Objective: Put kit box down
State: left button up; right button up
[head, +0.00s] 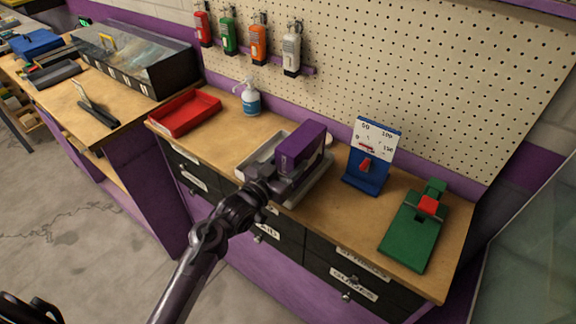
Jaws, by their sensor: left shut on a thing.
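The purple kit box (303,143) is at the middle of the wooden bench, above or in a pale grey tray (262,154). My left gripper (279,178) is shut on the box from its near side, with the arm reaching up from the bottom of the head view. The box's underside and its contact with the tray are hidden, so I cannot tell whether it rests there. My right gripper is not clearly in view.
A blue gauge stand (370,157) and a green device (415,230) stand to the right. Several coloured handheld units hang on the pegboard (400,80). Bare bench (228,140) lies between the trays.

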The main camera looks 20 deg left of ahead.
pick_arm(q)
jog(key=shift+f, duration=0.8)
jog(key=shift+f, duration=0.2)
jog(key=o, duration=1.2)
